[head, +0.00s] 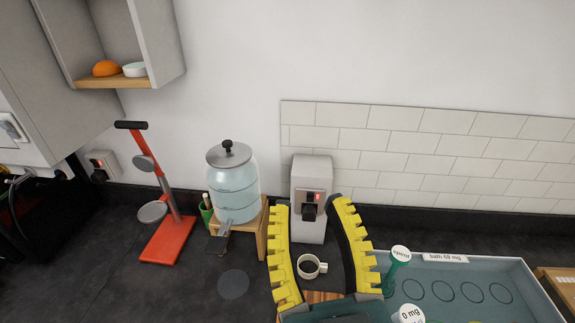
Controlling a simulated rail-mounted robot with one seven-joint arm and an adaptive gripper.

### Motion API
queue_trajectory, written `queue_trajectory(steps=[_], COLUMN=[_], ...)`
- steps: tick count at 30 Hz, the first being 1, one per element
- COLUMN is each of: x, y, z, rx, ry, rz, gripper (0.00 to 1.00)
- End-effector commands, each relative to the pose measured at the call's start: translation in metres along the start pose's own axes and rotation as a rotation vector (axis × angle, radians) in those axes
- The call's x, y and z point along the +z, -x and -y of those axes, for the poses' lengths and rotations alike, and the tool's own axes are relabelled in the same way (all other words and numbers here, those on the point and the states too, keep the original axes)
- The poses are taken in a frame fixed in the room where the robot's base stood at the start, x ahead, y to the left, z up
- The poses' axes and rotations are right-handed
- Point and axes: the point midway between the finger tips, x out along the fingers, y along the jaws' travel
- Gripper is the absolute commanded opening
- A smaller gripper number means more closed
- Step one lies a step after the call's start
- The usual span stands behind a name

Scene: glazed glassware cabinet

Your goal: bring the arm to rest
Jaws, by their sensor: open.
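My gripper (312,204) shows at the bottom centre of the head view, with its two yellow-toothed fingers spread apart and pointing up the picture. It is open, and nothing is gripped between the fingers. Through the gap I see a grey dispenser (312,174) with a red light, and a white cup (311,267) with dark contents below it. I cannot tell how far the fingers are from these things. The rest of my arm is mostly out of view.
A glass jar (233,184) on a wooden stand and a red press (168,238) stand left. Dark counter (110,285) is clear at front left.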

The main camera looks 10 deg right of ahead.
Motion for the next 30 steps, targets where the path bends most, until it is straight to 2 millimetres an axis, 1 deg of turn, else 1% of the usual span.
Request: queue_trajectory(steps=[1,2,5,6,8,9,12,14,15,17,22,30], x=[-0.023,-0.033,-0.074,-0.092,-0.119,-0.136,-0.175,-0.192,-0.198,-0.201,-0.194,-0.194], y=[-0.008,-0.012,-0.027,-0.034,-0.044,-0.05,-0.065,-0.071,-0.073,-0.075,-0.073,-0.072], z=[0.0,0.0,-0.001,-0.001,-0.001,-0.001,-0.002,-0.002,-0.002,-0.002,-0.002,-0.002], rx=[0.0,0.0,0.0,0.0,0.0,0.0,0.0,0.0,0.0,0.001,0.0,0.0], ry=[-0.001,-0.002,-0.005,-0.006,-0.009,-0.01,-0.014,-0.015,-0.016,-0.017,-0.018,-0.018], rz=[-0.003,-0.004,-0.004,-0.004,-0.004,-0.005,-0.005,-0.005,-0.005,-0.005,-0.002,-0.003], gripper=[0.37,0.37,0.37,0.37,0.37,0.37,0.37,0.37,0.37,0.37,0.37,0.37])
